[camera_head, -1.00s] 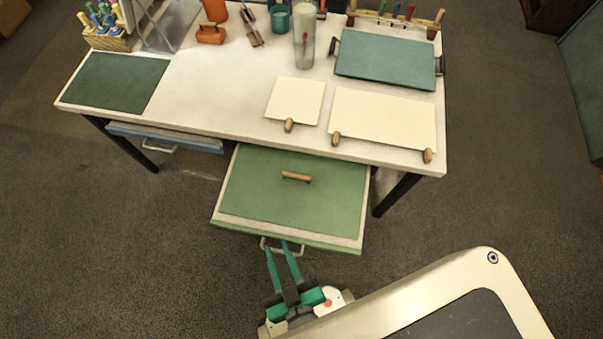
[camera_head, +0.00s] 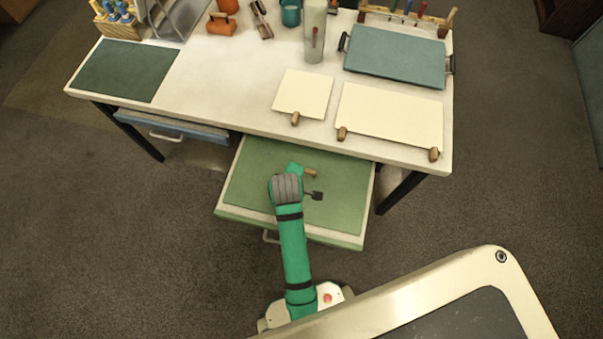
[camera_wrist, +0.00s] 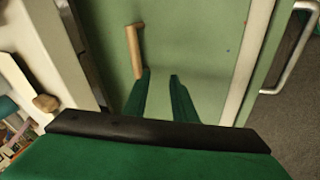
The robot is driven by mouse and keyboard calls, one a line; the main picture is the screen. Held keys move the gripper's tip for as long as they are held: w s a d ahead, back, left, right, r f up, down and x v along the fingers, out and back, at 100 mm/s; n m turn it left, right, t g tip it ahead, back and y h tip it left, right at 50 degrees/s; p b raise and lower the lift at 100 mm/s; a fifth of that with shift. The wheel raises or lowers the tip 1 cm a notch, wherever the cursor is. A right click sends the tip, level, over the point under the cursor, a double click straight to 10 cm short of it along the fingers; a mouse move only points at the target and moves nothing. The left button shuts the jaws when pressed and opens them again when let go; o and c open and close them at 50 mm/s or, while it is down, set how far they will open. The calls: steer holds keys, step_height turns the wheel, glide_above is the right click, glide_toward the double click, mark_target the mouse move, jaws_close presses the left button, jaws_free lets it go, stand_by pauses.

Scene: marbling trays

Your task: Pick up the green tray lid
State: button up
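The green tray lid (camera_head: 342,197) lies in the pulled-out drawer (camera_head: 228,212) under the table. Its wooden handle (camera_head: 310,173) is partly hidden by my arm in the head view. In the wrist view the lid (camera_wrist: 205,45) fills the middle, and the wooden handle (camera_wrist: 134,48) stands out left of centre. My gripper (camera_wrist: 160,76) is over the lid with its two green fingers apart and nothing between them. The left fingertip is at or near the handle's lower end; I cannot tell whether they touch.
The white table (camera_head: 215,75) carries cream panels (camera_head: 390,118), a blue-grey tray (camera_head: 395,65), a dark green mat (camera_head: 125,70) and a tall glass (camera_head: 314,35). The table edge overhangs the drawer's back. A blue drawer (camera_head: 175,127) is at left. Open floor lies in front.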

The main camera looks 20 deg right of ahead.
steer(key=w+d+r+n+g, duration=0.2)
steer(key=w+d+r+g, duration=0.1)
steer(key=w+d+r, duration=0.15)
steer(key=f, duration=0.6)
steer(key=d+f, duration=0.1)
steer(key=f, duration=0.2)
steer(key=shift+w+d+f, duration=0.1)
steer(key=shift+w+f, duration=0.05)
steer(key=shift+f, duration=0.2)
jaws_close()
